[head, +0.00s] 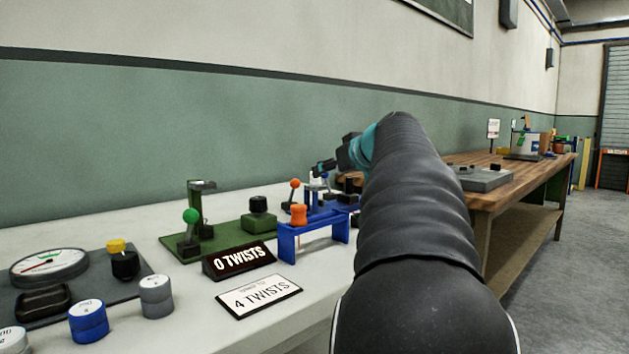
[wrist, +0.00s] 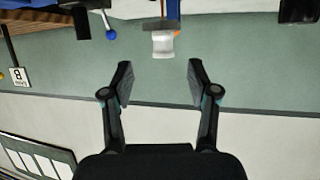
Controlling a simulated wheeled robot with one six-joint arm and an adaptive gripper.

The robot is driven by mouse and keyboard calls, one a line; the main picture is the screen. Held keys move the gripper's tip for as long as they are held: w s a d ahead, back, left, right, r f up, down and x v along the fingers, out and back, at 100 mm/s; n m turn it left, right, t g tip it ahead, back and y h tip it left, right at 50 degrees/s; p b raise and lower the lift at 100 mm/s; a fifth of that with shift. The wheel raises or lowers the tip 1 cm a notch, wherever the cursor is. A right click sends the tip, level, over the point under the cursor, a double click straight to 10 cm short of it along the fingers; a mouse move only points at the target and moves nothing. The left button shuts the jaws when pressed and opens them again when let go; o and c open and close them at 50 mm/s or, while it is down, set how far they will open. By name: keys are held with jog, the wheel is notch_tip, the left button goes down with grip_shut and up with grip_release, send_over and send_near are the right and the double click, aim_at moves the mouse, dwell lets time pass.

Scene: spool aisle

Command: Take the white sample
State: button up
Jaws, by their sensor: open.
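A small whitish piece (wrist: 163,46), which looks like the white sample, shows at the top middle of the wrist view. It hangs at or sits on the end of a blue and grey fixture, with a bit of orange beside it. My gripper (wrist: 158,80) is open and empty. Its two fingers point toward the piece, which lies beyond the fingertips, roughly centred between them and apart from both. In the head view my arm covers much of the work area, and I cannot make out the white piece there.
A wooden table (head: 500,192) stands behind my arm. A blue-ball lever (wrist: 110,33) shows in the wrist view.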

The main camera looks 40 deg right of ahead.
aim_at(316, 185)
jog(key=shift+a+p+x, duration=0.15)
jog(key=shift+x, duration=1.65)
jog(key=shift+a+p+x, duration=0.1)
jog(key=shift+p+x, duration=0.05)
jog(key=shift+x, duration=1.7)
jog(key=shift+r, duration=0.15)
jog(key=c, duration=1.1)
